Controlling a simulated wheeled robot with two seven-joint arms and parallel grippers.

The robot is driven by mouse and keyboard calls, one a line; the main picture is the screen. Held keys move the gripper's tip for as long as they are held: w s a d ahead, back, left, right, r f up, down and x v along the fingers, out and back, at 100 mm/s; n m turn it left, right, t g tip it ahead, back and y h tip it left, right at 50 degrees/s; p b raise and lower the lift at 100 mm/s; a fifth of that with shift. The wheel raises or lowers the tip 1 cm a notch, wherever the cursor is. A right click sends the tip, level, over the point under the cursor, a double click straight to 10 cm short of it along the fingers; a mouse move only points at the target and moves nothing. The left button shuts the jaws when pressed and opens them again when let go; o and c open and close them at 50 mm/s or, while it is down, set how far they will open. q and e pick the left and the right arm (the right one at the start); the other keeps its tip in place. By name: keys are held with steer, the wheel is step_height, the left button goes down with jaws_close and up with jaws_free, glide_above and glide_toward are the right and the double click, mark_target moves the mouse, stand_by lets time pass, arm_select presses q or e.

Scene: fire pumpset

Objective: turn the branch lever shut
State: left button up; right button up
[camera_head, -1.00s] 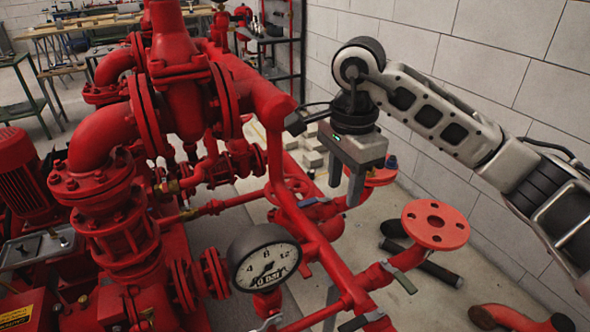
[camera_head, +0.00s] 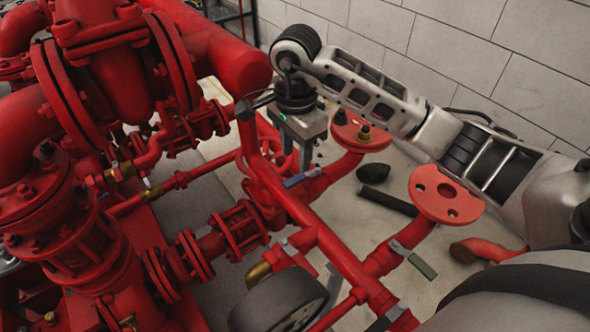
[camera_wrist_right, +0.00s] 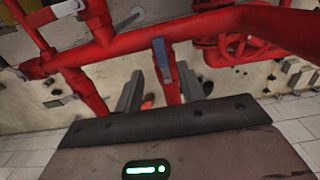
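A small lever with a blue handle (camera_head: 302,177) sits on a red branch pipe, and it also shows in the wrist view (camera_wrist_right: 162,58). My right gripper (camera_head: 296,160) points down just above this lever in the head view. Its two fingers are apart and empty. In the wrist view the right gripper (camera_wrist_right: 161,78) has the blue handle beyond and roughly between its fingertips. I cannot tell whether a finger touches it. My left gripper is not in view.
Red flanged outlets stand close to my right arm, one behind the gripper (camera_head: 360,134) and one nearer (camera_head: 446,194). A thick red pipe (camera_head: 225,55) is left of the wrist. A round dark gauge (camera_head: 280,302) is at the bottom. Bare floor (camera_head: 345,215) shows between the branches.

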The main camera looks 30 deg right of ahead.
mark_target(296, 179)
step_height(296, 179, down, 6)
steer(key=shift+r, duration=0.1)
jaws_close()
